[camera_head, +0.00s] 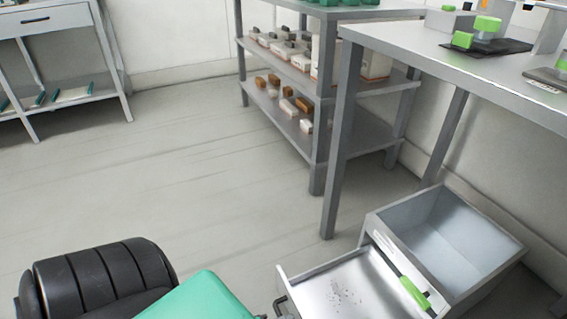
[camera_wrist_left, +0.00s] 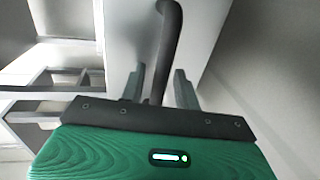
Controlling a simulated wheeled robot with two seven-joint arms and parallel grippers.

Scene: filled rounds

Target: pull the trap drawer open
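The trap drawer (camera_head: 318,289) is a shallow light-metal tray at the bottom right of the head view. It stands out from an open-topped metal box (camera_head: 485,232), with small dark specks on its floor. Its dark handle (camera_head: 281,303) is on the front, at the lower left. In the left wrist view the handle (camera_wrist_left: 170,30) runs down from the drawer front. My left gripper (camera_wrist_left: 160,78) has its fingers apart, one on each side of the handle, with gaps visible. Its green body covers the bottom middle of the head view. My right gripper is not in view.
A grey worktable (camera_head: 440,55) with green and grey parts stands above the box. Behind it is a shelf rack (camera_head: 330,105) with small brown and white items. A drawer table (camera_head: 55,30) is at the far left. The floor (camera_head: 150,190) between is clear.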

